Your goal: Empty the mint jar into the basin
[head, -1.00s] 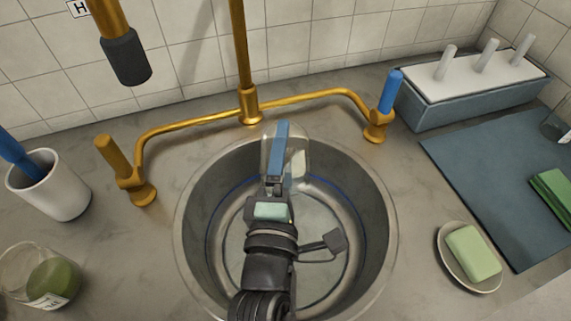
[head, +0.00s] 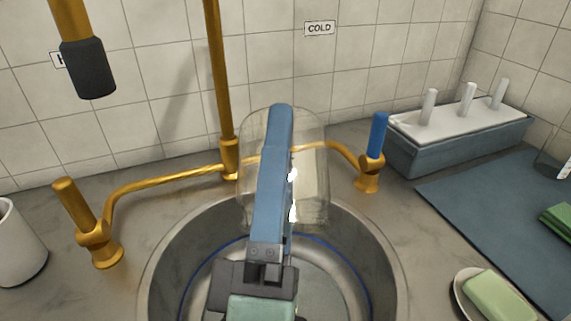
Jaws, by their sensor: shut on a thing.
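The basin (head: 372,262) is a round steel bowl sunk in the grey counter, with a blue ring line inside; its near part is out of frame. My gripper (head: 278,125) is shut on a clear glass jar (head: 312,200), which shows a pale patch on its right side. The blue finger lies across the jar's front; the other finger is hidden. The jar is held above the far side of the basin. It looks roughly upright, but its exact tilt and what is inside are not clear. No lettering is readable on it.
Brass pipework (head: 165,183) runs behind the basin, with a brass handle (head: 80,215) left and a blue handle (head: 377,135) right. A dark-tipped spout (head: 88,70) hangs upper left. A white cup (head: 15,245), soap dish (head: 463,300), blue mat (head: 480,220) and rack (head: 455,150) flank it.

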